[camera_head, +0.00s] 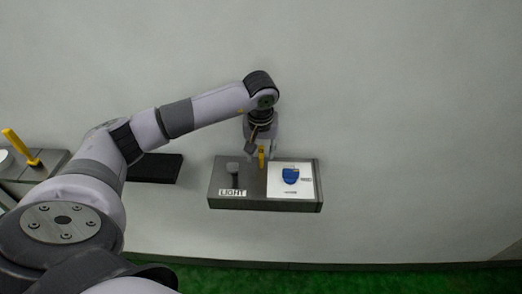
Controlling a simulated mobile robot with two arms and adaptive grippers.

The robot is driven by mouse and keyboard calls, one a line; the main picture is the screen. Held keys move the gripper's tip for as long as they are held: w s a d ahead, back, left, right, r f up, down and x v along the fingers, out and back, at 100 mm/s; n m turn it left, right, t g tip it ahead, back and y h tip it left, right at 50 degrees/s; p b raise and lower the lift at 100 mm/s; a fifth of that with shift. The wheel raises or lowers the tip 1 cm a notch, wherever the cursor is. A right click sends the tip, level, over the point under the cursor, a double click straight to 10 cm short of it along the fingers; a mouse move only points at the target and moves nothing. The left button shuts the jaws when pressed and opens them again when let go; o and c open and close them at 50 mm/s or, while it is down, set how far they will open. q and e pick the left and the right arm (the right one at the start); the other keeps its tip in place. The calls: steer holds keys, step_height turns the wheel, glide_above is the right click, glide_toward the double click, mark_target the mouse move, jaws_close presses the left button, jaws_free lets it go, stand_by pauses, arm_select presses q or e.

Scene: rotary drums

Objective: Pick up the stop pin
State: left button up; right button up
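My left gripper (261,150) is above the back edge of a grey box, pointing down. A larger yellow stick (18,146) leans on another grey block at the far left, well away from the gripper. I cannot tell for sure which yellow piece is the stop pin. My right gripper is not in view.
The grey box (260,204) carries a "LIGHT" label (232,193), a dark peg-like part (235,173) and a white panel (308,191) with a blue part (291,175). A black flat slab (155,168) lies to its left. The surface to the right is clear.

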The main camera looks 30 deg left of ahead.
arm_select(q)
steer(key=shift+f, duration=0.25)
steer(key=shift+c, duration=0.5)
jaws_close()
